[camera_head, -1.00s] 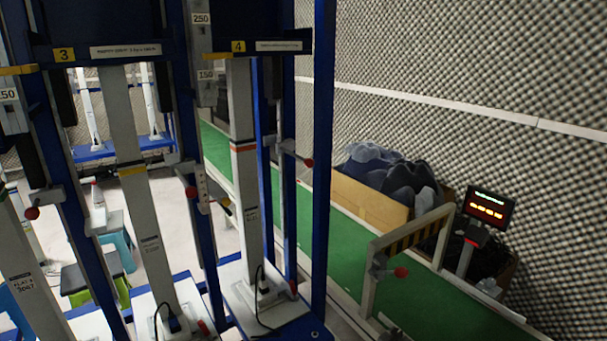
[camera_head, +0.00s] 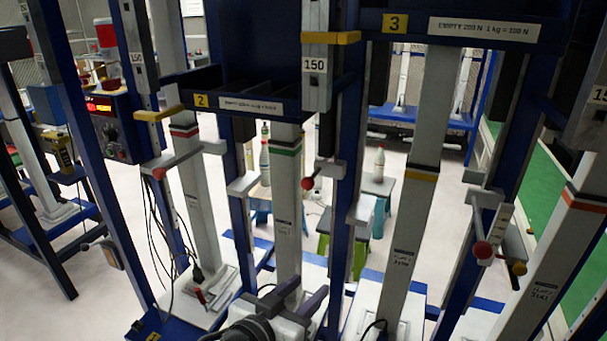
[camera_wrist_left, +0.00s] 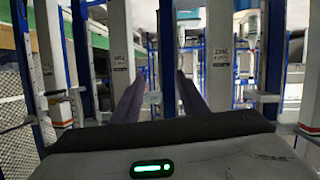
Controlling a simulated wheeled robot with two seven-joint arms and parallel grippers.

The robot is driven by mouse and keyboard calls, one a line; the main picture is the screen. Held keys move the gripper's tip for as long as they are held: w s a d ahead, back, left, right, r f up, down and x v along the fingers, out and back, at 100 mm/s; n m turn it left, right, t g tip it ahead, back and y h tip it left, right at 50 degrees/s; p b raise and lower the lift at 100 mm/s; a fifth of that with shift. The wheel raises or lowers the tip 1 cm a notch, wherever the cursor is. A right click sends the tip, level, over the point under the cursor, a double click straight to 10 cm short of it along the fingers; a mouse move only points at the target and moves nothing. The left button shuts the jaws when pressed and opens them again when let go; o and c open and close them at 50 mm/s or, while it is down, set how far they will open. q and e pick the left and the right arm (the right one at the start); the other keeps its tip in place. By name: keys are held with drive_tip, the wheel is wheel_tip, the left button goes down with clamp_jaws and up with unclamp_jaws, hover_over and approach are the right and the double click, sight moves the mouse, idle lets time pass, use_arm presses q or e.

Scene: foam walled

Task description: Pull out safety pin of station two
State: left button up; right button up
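Station two has a yellow "2" label (camera_head: 201,100) on its dark crossbeam and a pale column (camera_head: 286,165) with a green band. A red ball knob (camera_head: 307,183) sits on a lever just right of that column. I cannot tell which part is the safety pin. My left gripper (camera_head: 303,293) is low in the head view, in front of the station bases and below the red knob. Its two dark fingers stand apart with nothing between them in the left wrist view (camera_wrist_left: 160,78). My right gripper is in neither view.
Blue uprights and pale columns stand close on both sides. Station three's label (camera_head: 395,23) and red knob (camera_head: 482,249) are to the right. Another red knob (camera_head: 158,173) and a control box (camera_head: 113,128) are to the left. Behind are stools (camera_head: 377,195) and open floor.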

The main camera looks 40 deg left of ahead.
sight(305, 185)
use_arm(q)
drive_tip(key=w+a+r+n+t+y, duration=0.1)
drive_tip(key=a+r+n+t+y, duration=0.1)
drive_tip(key=r, duration=0.6)
drive_tip(key=a+r+n+t+y, duration=0.1)
drive_tip(key=a+r+n, duration=0.15)
drive_tip(key=r, duration=0.55)
drive_tip(key=shift+m, duration=0.55)
drive_tip(key=b+x, duration=0.3)
drive_tip(key=x, duration=0.1)
drive_tip(key=b+x, duration=0.3)
drive_tip(key=x, duration=0.2)
drive_tip(key=shift+w+a+r+b, duration=0.2)
drive_tip(key=shift+w+r+b, duration=0.05)
drive_tip(key=shift+b, duration=0.05)
drive_tip(key=shift+w+a+f, duration=0.1)
drive_tip(key=shift+w, duration=0.4)
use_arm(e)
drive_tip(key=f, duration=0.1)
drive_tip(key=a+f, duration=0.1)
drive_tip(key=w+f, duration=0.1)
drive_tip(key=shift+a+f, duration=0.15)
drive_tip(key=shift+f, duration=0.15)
use_arm(q)
clamp_jaws()
